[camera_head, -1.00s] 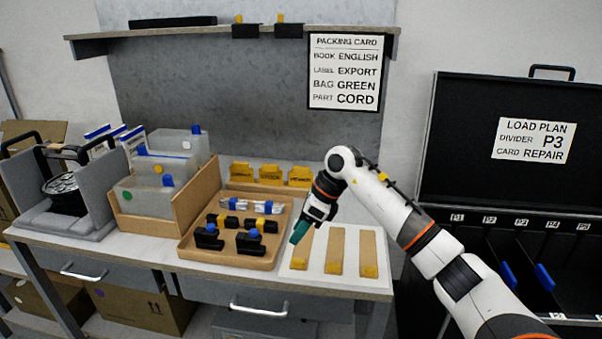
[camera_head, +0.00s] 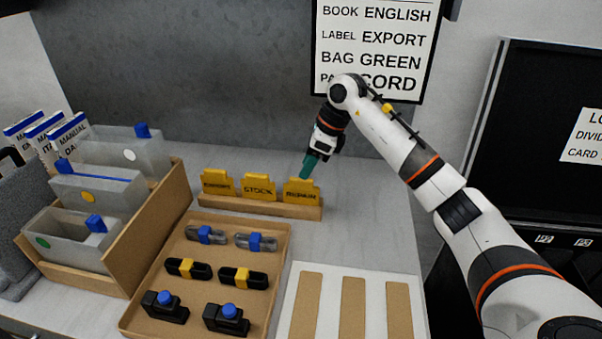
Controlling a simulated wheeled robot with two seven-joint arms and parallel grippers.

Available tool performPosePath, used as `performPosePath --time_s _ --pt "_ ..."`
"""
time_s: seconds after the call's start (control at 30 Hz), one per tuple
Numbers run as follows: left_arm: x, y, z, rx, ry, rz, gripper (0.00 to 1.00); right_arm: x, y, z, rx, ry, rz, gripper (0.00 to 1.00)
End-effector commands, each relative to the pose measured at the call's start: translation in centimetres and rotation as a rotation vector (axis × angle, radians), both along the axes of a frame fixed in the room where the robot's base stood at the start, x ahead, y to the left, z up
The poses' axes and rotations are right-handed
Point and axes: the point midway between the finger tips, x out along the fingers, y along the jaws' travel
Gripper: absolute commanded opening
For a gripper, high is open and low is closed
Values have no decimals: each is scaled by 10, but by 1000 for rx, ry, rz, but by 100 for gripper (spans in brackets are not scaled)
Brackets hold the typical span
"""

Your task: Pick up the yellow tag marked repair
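Three yellow tags stand in a row in a wooden holder (camera_head: 262,207) at the back of the table. The middle tag (camera_head: 258,188) reads STOCK. The print on the left tag (camera_head: 216,184) and the right tag (camera_head: 301,192) is too blurred to read surely; I cannot confirm which is marked repair. My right gripper (camera_head: 308,166) points down with teal fingertips just above the top of the right tag. Its fingers overlap from this side, so I cannot tell whether they are open or whether they touch the tag. My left gripper is not in view.
A wooden tray (camera_head: 283,262) with cords and small black parts lies in front of the holder. Clear bins stand in a wooden rack (camera_head: 160,215) at left. A white board (camera_head: 332,300) with brown strips lies front right. Table right of the holder is clear.

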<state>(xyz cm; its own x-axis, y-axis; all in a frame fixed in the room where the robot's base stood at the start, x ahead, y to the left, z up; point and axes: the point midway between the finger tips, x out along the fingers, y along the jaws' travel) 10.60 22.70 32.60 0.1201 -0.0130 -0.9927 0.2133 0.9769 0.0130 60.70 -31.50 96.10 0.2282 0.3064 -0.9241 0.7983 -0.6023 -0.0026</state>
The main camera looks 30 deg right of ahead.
Motion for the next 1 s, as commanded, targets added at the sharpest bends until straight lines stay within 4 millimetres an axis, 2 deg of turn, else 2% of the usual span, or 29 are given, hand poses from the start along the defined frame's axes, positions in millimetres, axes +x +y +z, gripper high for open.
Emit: performPosePath --time_s 0.1,0.27,0.6,0.9,0.93,1.0 --pt "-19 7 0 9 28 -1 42 1 2 -6 0 2 1 40" --pt "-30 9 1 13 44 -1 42 4 8 -22 1 2 2 40" --pt "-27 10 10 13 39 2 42 9 21 -65 2 1 0 40" --pt "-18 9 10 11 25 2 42 11 22 -72 0 0 0 40" --pt "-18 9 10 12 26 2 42 11 22 -72 0 0 0 38" --pt "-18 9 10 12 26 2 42 11 22 -72 0 0 0 27"
